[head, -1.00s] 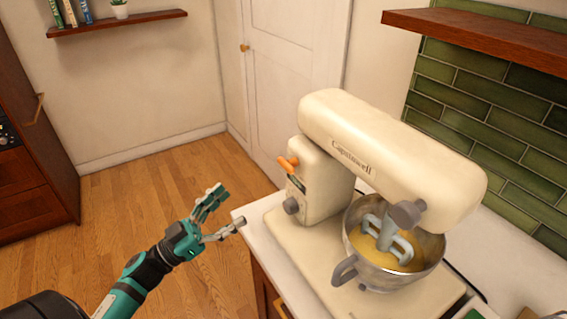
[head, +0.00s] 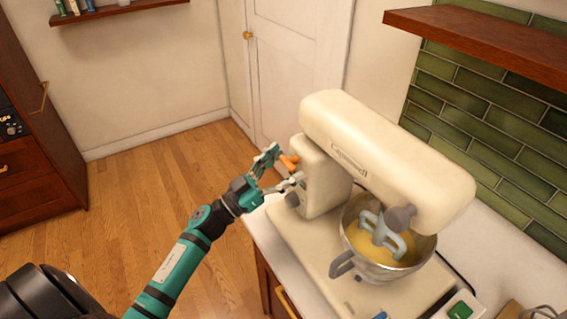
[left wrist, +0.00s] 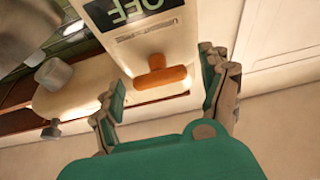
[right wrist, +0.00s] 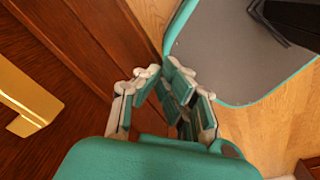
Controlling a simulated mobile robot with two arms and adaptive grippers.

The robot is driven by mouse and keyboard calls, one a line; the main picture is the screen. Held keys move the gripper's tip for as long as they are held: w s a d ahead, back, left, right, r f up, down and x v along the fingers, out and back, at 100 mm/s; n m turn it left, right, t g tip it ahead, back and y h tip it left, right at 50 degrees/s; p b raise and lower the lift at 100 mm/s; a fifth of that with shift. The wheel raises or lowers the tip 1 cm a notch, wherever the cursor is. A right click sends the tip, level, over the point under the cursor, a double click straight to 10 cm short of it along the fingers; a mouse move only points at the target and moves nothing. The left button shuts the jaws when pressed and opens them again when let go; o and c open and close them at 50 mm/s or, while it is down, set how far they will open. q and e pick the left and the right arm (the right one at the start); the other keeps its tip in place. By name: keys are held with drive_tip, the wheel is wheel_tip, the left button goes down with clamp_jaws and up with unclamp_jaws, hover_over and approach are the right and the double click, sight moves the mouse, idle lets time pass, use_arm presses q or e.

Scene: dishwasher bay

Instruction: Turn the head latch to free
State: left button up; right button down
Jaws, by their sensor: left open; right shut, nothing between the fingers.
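The cream stand mixer (head: 385,165) stands on the counter with its head over the metal bowl (head: 378,268). The orange head latch (head: 289,162) is on the mixer's column side, partly hidden by my left gripper in the head view. My right gripper (right wrist: 170,85) is shut and empty.
A wooden shelf (head: 490,35) overhangs the counter at right. In the right wrist view, dark wooden cabinet fronts with a brass handle (right wrist: 30,100) are close by. The floor at left is clear.

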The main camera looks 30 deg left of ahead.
use_arm(q)
drive_tip(key=c, duration=1.2)
